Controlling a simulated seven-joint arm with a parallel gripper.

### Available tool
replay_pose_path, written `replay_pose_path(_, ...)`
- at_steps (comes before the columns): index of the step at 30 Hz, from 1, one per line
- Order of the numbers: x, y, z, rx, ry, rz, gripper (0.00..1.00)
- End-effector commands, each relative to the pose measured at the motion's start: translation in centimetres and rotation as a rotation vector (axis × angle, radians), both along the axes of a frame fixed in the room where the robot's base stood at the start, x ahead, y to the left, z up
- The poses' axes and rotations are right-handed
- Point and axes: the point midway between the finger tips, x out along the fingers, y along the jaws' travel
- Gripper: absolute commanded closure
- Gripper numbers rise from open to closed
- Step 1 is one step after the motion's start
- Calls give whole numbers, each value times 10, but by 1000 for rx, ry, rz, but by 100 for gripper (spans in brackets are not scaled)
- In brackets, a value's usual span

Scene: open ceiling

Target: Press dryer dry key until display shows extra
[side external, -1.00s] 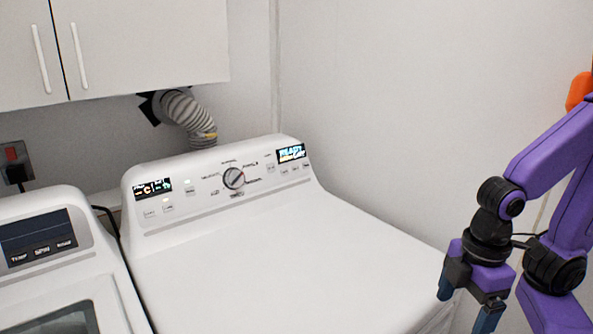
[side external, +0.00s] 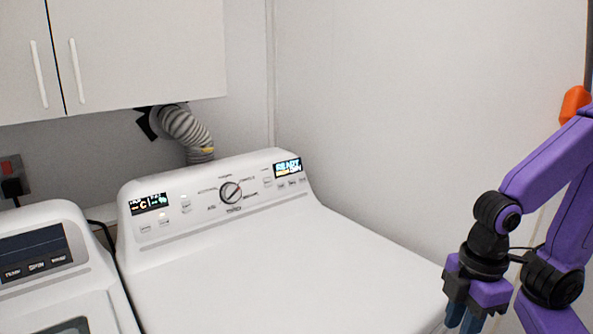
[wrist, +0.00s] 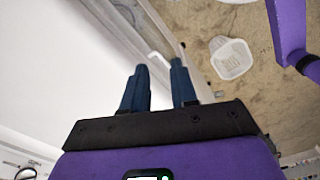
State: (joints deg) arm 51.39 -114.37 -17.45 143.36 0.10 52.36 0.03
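The white dryer (side external: 290,270) stands in the middle of the side view. Its sloped panel has a left display (side external: 149,204) with small coloured icons, a right display (side external: 288,168) that reads "READY" with a smaller unclear line below, and a round dial (side external: 230,193) between them. Small keys lie under both displays; their labels are too small to read, so I cannot tell which is the dry key. My gripper (side external: 463,320) hangs pointing down at the dryer's right front edge, far from the panel. In the wrist view my gripper (wrist: 158,72) has its blue fingers apart with nothing between them.
A washer (side external: 50,265) stands left of the dryer. A vent hose (side external: 186,130) rises behind it, and a white cabinet (side external: 130,50) hangs above. The dryer top is clear. A white basket (wrist: 231,58) sits on the floor in the wrist view.

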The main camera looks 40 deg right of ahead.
Motion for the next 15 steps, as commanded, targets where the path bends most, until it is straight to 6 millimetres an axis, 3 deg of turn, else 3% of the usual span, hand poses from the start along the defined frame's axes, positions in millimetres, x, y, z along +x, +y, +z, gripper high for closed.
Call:
replay_pose_path(1,0,0,0,0,0,0,90)
replay_pose_path(2,0,0,0,0,0,0,100)
replay_pose_path(15,0,0,0,0,0,0,100)
